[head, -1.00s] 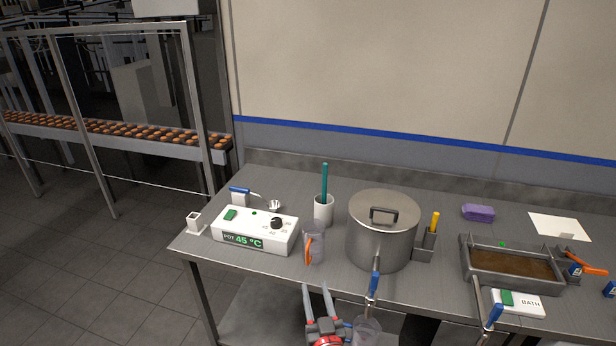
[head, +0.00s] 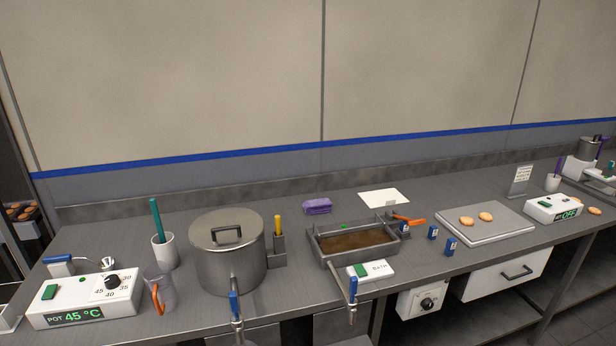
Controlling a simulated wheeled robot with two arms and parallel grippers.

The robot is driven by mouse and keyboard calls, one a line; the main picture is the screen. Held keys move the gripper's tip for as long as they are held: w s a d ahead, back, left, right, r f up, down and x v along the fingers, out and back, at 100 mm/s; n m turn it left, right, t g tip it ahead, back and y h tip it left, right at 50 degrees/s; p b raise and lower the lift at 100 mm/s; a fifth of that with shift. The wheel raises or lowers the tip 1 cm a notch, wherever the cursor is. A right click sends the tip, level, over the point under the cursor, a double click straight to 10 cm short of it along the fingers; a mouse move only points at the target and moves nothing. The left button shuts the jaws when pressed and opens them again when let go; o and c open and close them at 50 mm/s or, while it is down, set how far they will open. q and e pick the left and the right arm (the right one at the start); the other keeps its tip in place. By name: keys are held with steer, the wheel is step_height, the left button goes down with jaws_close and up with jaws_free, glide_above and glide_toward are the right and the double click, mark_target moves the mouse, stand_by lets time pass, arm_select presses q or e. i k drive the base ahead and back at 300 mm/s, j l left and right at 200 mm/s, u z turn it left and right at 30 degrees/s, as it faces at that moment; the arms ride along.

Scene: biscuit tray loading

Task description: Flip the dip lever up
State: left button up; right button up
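A long bath (head: 322,253) of brown liquid stands right of the pot on the steel table. A lever with an orange handle (head: 405,219) sits at its right end, the handle lying close to level and pointing right. No label names the dip lever; the orange-handled one looks the likeliest.
A lidded pot (head: 230,262), a white POT 45 °C box (head: 84,301) and a clear jug (head: 159,290) stand on the left. A white BATH box (head: 371,271) is before the bath. Blue small boxes (head: 433,232) and a tray (head: 475,228) with biscuits lie right.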

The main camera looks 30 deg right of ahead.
mark_target(411, 222)
steer(key=z, duration=1.7)
steer(key=i+l, duration=0.45)
steer(key=l, duration=0.15)
steer(key=i+l, duration=0.45)
steer(key=l, duration=0.15)
